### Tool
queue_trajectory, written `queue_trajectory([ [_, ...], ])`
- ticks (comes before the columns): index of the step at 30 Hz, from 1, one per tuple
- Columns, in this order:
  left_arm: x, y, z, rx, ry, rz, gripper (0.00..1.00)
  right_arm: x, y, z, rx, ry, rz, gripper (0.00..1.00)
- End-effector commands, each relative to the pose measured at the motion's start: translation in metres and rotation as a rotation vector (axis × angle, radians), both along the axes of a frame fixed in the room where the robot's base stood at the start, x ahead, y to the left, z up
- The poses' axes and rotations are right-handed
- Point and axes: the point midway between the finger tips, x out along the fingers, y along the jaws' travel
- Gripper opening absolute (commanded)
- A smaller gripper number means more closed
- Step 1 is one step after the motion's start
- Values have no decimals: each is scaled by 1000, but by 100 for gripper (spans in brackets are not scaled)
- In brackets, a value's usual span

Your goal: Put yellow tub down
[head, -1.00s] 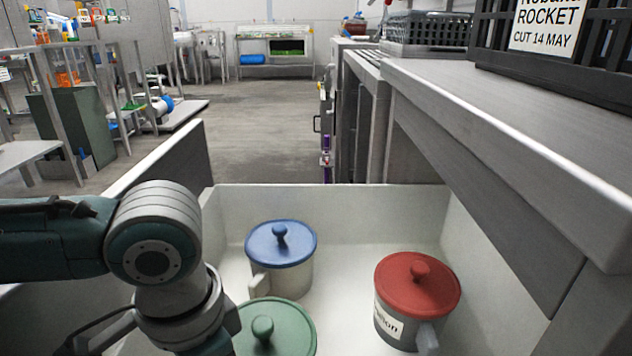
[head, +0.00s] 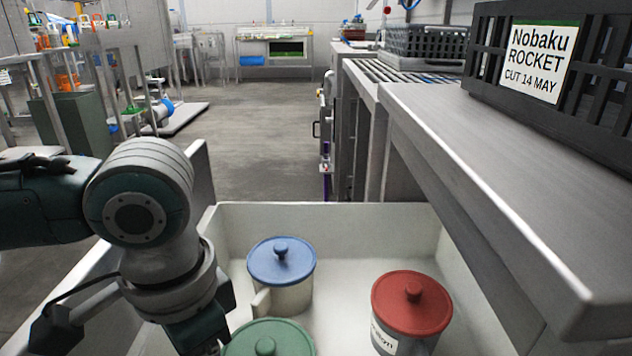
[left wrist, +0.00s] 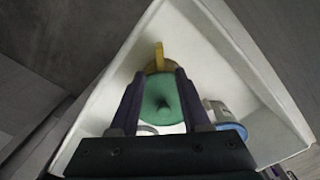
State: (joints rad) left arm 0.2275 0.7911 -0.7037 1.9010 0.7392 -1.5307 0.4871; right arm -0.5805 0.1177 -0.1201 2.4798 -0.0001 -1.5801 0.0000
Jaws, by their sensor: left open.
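The yellow tub (left wrist: 151,68) has a green lid with a round knob and stands in the white bin. In the left wrist view its yellow handle and a strip of its side show beyond the lid. In the head view only its green lid (head: 268,340) shows, at the bottom edge. My left gripper (left wrist: 157,80) is open, with one finger on each side of the tub. I cannot tell whether the fingers touch it. In the head view my left gripper is cut off at the bottom. My right gripper is not in view.
The white bin (head: 330,213) also holds a blue-lidded tub (head: 284,297) close beside the green lid and a red-lidded tub (head: 411,303) at right. A grey counter (head: 470,150) overhangs the right side and bears a black crate (head: 482,45) labelled Nobaku Rocket. Bare bin floor lies between the tubs.

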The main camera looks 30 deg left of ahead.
Motion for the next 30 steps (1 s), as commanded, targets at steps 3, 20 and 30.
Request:
queue_trajectory([
  [3,1,0,29,0,-2,-1,47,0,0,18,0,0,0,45],
  [20,-33,-86,56,-176,-245,-84,47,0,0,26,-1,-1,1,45],
  [30,-67,-42,66,-29,-310,65,47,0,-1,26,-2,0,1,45],
])
